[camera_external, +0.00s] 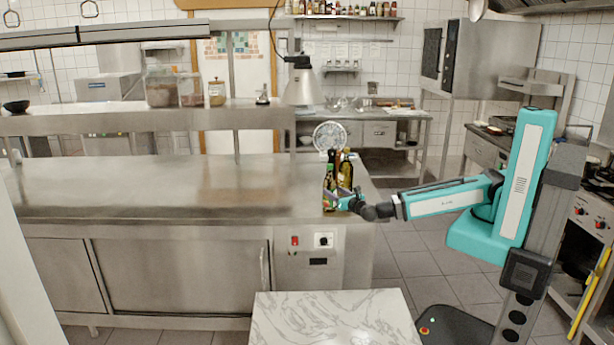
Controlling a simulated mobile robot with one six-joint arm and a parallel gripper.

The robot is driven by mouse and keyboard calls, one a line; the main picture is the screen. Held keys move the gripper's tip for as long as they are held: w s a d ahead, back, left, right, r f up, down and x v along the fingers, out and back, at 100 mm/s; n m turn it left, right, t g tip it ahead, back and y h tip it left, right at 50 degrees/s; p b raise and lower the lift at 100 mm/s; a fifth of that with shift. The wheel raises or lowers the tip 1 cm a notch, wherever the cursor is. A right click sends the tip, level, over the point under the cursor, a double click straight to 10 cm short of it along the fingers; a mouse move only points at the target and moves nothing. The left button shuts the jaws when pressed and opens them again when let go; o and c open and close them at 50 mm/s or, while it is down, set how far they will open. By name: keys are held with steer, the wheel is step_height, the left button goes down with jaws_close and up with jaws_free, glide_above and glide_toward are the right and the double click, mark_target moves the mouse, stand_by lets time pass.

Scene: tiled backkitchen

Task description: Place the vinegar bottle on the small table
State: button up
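A small group of bottles stands upright near the right end of the steel counter. A green bottle (330,180) is at the front left and a dark yellowish bottle (346,172) is behind it to the right. I cannot tell which one is the vinegar bottle. My gripper (337,201) reaches in from the right, low at the front of the bottles, and overlaps the green bottle's lower part. The fingers are too small to show whether they are open or closed on it. The small table (333,322) has a bare white marble top, in front of the counter.
The steel counter (150,190) is mostly bare left of the bottles. A round patterned plate or dial (329,135) shows behind them. A shelf with jars (160,88) runs above the counter's back. Tiled floor lies between the counter and my base.

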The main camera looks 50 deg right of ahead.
steer(key=shift+a+r+b, duration=0.25)
steer(key=shift+r+b, duration=0.05)
steer(key=shift+r, duration=0.25)
steer(key=m+g+h+b, duration=0.2)
steer(key=m+h+b, duration=0.1)
steer(key=h+b, duration=0.15)
glide_toward(331, 168)
steer(key=x, duration=0.2)
steer(key=shift+s+d+f, duration=0.1)
steer(key=shift+d+f, duration=0.1)
steer(key=p+x, duration=0.1)
steer(key=x, duration=0.6)
steer(key=shift+w+r, duration=0.1)
steer(key=shift+w, duration=0.2)
steer(key=shift+w+d+p, duration=0.35)
steer(key=shift+w, duration=0.1)
steer(key=shift+w, duration=0.1)
